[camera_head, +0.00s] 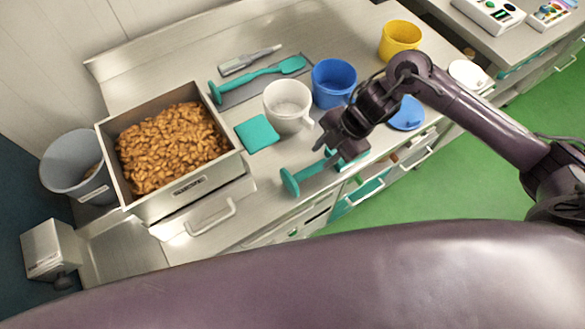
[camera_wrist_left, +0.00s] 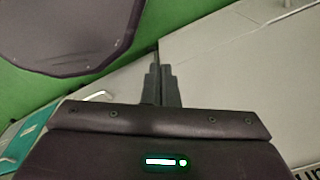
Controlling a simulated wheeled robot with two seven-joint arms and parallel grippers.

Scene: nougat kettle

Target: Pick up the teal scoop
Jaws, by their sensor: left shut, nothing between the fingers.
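One teal utensil (camera_head: 262,75) lies on a grey mat at the back of the steel worktop, with a round disc at its left end and a broad scoop-like head at its right. A second teal utensil (camera_head: 306,172), also with a round disc at its left end, is near the worktop's front edge. My right gripper (camera_head: 338,160) is over the right end of this second one and partly hides it. I cannot tell whether its fingers grip it. My left gripper (camera_wrist_left: 162,85) is shut and empty in the left wrist view; it is not seen in the head view.
A steel bin of brown nuts (camera_head: 165,145) stands at the left, beside a grey bucket (camera_head: 68,158). A white jug (camera_head: 287,103), a blue cup (camera_head: 333,82) and a teal square (camera_head: 257,134) are near my right gripper. A yellow cup (camera_head: 400,38) and blue disc (camera_head: 407,113) are farther right.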

